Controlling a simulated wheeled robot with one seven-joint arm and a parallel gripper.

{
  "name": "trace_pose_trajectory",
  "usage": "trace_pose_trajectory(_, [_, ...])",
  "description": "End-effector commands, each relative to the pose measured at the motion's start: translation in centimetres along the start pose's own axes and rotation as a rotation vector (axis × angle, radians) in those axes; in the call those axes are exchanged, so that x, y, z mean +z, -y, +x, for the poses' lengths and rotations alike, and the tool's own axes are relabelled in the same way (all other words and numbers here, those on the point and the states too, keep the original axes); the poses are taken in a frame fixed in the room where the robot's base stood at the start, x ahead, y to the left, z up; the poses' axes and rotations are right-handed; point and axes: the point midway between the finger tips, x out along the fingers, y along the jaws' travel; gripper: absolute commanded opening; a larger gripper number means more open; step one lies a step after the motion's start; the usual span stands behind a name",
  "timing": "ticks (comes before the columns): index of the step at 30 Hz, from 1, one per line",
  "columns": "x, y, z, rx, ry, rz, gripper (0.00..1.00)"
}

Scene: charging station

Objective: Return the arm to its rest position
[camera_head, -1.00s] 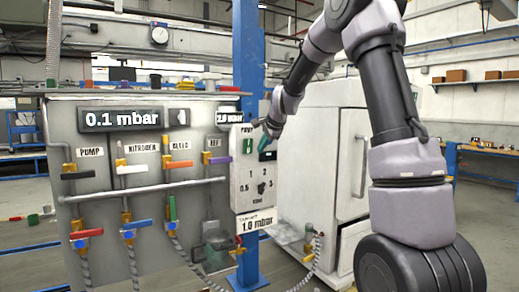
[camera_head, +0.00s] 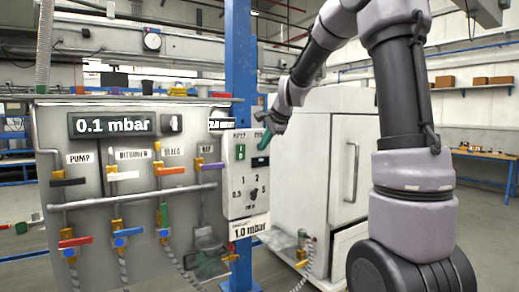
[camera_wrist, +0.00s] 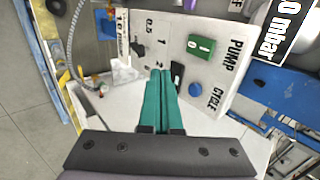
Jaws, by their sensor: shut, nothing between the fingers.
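My gripper (camera_head: 265,139) is at the end of my raised arm, in front of the upper right part of the white control box in the head view. In the wrist view its two green fingers (camera_wrist: 160,98) lie together, with nothing between them. They point at the control box (camera_wrist: 215,60), which carries a green switch marked PUMP (camera_wrist: 201,46), a blue round button by the word CYCLE (camera_wrist: 195,89) and a dial scale with 0.5, 1 and 2. Whether the fingertips touch the box I cannot tell.
The grey panel (camera_head: 100,190) at left has several coloured valve handles and a display (camera_head: 112,124) reading 0.1 mbar. A white cabinet (camera_head: 310,160) stands right of the blue post (camera_head: 240,70).

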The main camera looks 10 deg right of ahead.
Motion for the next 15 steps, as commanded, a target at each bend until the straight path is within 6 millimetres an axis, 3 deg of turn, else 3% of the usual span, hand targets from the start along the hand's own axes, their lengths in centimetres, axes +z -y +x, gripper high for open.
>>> trace_pose_trajectory(4, [0.7, -0.9, -2.4, 0.001, 0.001, -0.061, 0.0])
trace_pose_trajectory(7, [1.9, -2.7, -6.0, 0.009, 0.004, -0.166, 0.0])
trace_pose_trajectory(11, [3.7, -6.7, -11.4, 0.026, 0.008, -0.347, 0.0])
trace_pose_trajectory(15, [5.6, -11.9, -16.3, 0.051, 0.013, -0.542, 0.0])
